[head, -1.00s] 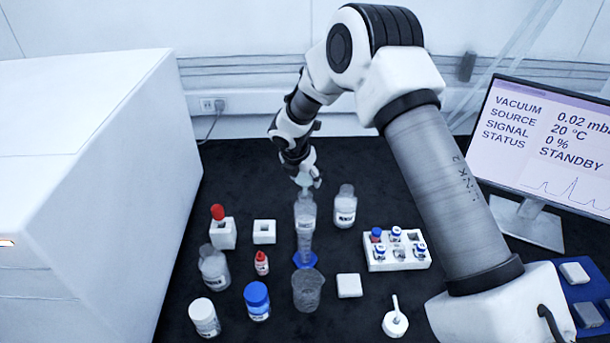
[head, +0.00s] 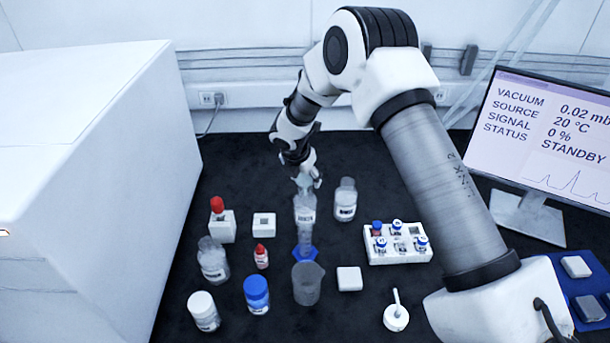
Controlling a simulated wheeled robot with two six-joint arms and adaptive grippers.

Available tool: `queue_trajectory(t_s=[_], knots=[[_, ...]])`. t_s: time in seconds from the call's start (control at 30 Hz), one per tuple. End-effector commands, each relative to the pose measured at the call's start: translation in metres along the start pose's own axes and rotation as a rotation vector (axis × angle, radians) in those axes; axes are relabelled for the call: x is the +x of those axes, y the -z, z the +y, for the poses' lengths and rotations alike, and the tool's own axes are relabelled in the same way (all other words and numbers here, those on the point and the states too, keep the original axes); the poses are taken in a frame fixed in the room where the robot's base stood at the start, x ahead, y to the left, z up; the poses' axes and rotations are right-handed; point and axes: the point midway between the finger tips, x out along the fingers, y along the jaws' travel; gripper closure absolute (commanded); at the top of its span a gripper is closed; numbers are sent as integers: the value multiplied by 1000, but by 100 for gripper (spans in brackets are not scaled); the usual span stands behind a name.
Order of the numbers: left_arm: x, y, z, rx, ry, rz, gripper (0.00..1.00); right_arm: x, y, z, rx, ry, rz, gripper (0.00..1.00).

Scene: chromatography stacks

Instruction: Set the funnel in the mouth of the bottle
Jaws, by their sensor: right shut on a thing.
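My right gripper (head: 307,182) reaches down at the back middle of the bench and is shut on the funnel, which is small, pale and mostly hidden by the fingers. Directly below is a clear labelled bottle (head: 305,214), upright, with its mouth hidden by the gripper. I cannot tell whether the funnel touches the mouth. A second clear labelled bottle (head: 345,203) stands just to the right, apart from the gripper. My left gripper is not in view.
A blue-footed cylinder (head: 305,254) and a beaker (head: 307,285) stand in front of the bottle. A white vial rack (head: 385,257) is to the right. A clear bottle (head: 213,262) and capped bottles (head: 257,295) stand left. The large white box (head: 85,150) bounds the left side.

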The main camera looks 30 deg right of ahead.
Motion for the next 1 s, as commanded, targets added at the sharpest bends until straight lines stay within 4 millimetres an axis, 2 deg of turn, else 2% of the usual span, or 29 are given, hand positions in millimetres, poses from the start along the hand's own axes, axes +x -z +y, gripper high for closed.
queue_trajectory(t_s=[0.37, 0.4, 0.47, 0.7, 0.77, 1.0], knots=[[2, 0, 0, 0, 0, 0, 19, 6, 2, 0, 1, -1, 0, 67], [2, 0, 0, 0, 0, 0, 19, 6, 2, 0, 1, -1, 0, 30], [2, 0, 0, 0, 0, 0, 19, 6, 2, 0, 1, -1, 0, 11], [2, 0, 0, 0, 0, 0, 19, 6, 3, 0, 1, -1, 0, 11], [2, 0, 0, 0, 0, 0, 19, 6, 3, 0, 1, -1, 0, 0], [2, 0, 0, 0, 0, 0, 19, 6, 3, 0, 1, -1, 0, 0]])
